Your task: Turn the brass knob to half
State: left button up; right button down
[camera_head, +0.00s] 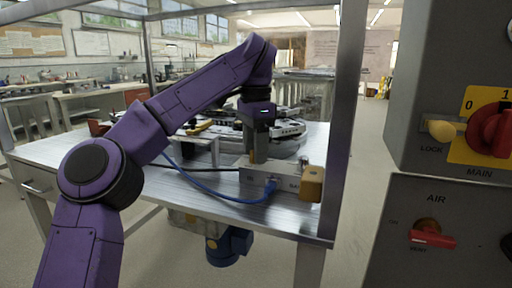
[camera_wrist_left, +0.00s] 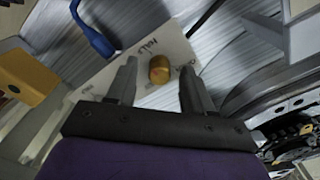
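The brass knob (camera_wrist_left: 159,69) stands on a pale panel (camera_wrist_left: 120,75) with small printed marks, one blurred word above it and one to its right. In the left wrist view my left gripper (camera_wrist_left: 158,72) is open, with one finger on each side of the knob and a gap visible on both sides. In the head view my left gripper (camera_head: 257,148) points down over the light control box (camera_head: 256,180) on the metal table. The knob is hard to make out there behind the fingers. My right gripper is not in view.
A blue cable (camera_head: 215,190) runs to a blue plug (camera_head: 271,187) on the box front. A yellow block (camera_head: 312,185) sits at the table's right corner. A frame post (camera_head: 346,120) and grey panels with a red switch (camera_head: 492,130) and red handle (camera_head: 432,238) stand to the right.

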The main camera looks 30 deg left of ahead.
pick_arm(q)
notch_tip(320, 180, up, 11)
jog(key=p, duration=0.7)
jog(key=shift+f, duration=0.2)
